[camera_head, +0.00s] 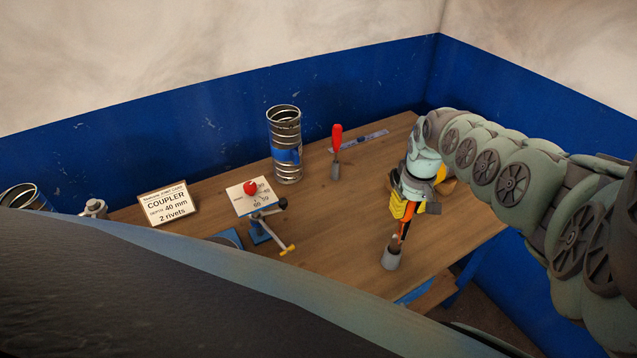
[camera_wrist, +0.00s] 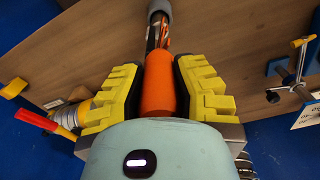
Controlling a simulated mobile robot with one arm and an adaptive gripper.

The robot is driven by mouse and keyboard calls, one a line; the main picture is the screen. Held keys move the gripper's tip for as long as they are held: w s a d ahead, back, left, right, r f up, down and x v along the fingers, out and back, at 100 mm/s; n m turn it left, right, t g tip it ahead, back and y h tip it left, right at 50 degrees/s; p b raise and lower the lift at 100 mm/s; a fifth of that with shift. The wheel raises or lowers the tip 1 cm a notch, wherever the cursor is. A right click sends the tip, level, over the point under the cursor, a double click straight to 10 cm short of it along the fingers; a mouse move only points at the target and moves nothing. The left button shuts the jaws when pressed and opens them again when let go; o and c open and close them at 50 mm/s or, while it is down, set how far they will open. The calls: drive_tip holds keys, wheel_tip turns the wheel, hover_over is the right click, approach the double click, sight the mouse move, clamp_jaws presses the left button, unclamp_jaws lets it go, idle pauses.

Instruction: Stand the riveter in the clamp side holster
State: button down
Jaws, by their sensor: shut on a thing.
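The riveter, with an orange grip (camera_head: 404,228) and a darker metal lower part, stands nearly upright in the head view. My gripper (camera_head: 403,209), with yellow jaw pads, is shut on its upper part. In the wrist view the orange grip (camera_wrist: 158,92) lies between the yellow jaws (camera_wrist: 158,75). How deep the end sits is hidden. The clamp (camera_head: 259,233), blue with a yellow-tipped handle, stands to the left.
A coupler card (camera_head: 168,203) is at the left; a numbered card (camera_head: 250,196) is by the clamp. Blue walls border the table.

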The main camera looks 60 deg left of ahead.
drive_tip(key=shift+f+b, duration=1.15)
drive_tip(key=shift+f, duration=0.05)
drive_tip(key=c, duration=0.8)
unclamp_jaws()
drive_tip(key=shift+o, duration=0.2)
drive_tip(key=shift+r, duration=0.1)
drive_tip(key=r, duration=1.1)
drive_tip(key=shift+w+d, duration=0.1)
drive_tip(key=shift+d, duration=0.15)
drive_tip(key=shift+r, duration=0.45)
